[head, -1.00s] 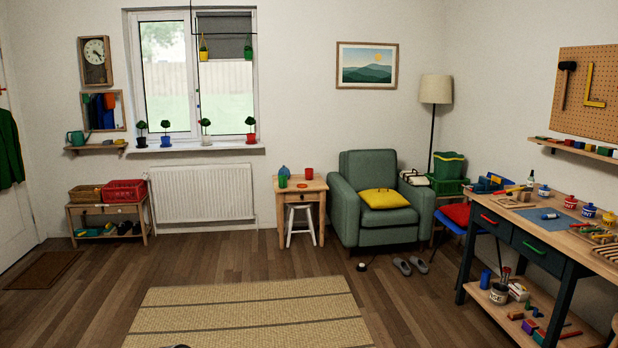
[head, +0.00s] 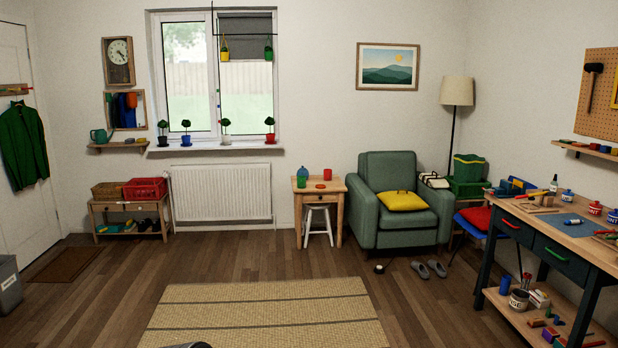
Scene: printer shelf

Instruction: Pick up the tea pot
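A small blue rounded object (head: 303,171), which looks like the tea pot, stands at the back left of a small wooden side table (head: 334,185). It is far off and partly hidden by a green cup (head: 301,181) in front of it, so its handle and spout cannot be made out. A red cup (head: 327,174) stands to its right, with a small flat red item near it. Neither of my grippers is in view.
A white stool (head: 318,209) is under the side table. A green armchair (head: 388,226) stands right of it, with slippers (head: 429,269) on the floor ahead. A workbench (head: 540,226) fills the right side. A striped rug (head: 262,310) lies on open floor.

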